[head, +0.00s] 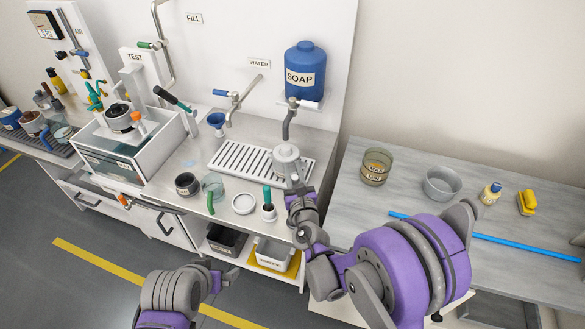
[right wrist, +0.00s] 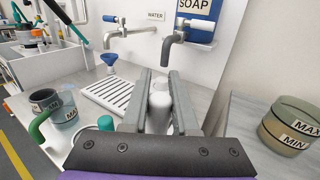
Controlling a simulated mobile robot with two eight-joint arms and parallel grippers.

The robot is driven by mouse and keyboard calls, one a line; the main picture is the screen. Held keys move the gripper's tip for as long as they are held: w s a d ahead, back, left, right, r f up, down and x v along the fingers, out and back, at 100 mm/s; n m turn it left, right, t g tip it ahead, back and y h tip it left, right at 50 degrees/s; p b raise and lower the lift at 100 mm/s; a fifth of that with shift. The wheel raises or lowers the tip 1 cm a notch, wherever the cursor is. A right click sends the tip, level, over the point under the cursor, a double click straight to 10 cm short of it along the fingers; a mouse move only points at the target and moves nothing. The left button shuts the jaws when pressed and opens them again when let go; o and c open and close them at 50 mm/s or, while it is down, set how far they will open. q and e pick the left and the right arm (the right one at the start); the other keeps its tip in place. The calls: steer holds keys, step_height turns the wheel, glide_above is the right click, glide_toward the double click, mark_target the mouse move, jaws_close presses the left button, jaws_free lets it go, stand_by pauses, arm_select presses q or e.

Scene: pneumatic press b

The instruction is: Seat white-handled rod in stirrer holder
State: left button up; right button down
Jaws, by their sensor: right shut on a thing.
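My right gripper (head: 291,180) is over the counter just in front of the slatted drain. It is shut on a pale grey-white cylinder (right wrist: 160,103), which stands between its two grey fingers in the right wrist view. In the head view its rounded, capped top (head: 286,152) shows; I cannot tell if it is the white-handled rod. A small white holder (head: 269,214) with a teal-handled tool upright in it stands left of my right gripper; it may be the stirrer holder. My left gripper (head: 222,276) is low in front of the counter, its fingers unclear.
A white dish (head: 243,204), a glass mug (head: 212,187) and a dark cup (head: 187,184) stand left of the holder. A glass beaker (head: 375,167) and a grey bowl (head: 442,183) stand on the right table.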

arm_select(q)
steer(key=shift+f, duration=0.1)
arm_select(e)
steer(key=shift+f, duration=1.05)
steer(key=c, duration=0.6)
jaws_free()
arm_select(q)
steer(key=shift+s+f+b, duration=0.35)
steer(key=shift+f+b, duration=0.1)
steer(key=shift+f, duration=0.2)
steer(key=shift+s+f+b, duration=0.35)
steer(key=shift+f+b, duration=0.1)
steer(key=shift+f, duration=0.15)
arm_select(e)
steer(key=v, duration=1.1)
steer(key=shift+w, duration=0.1)
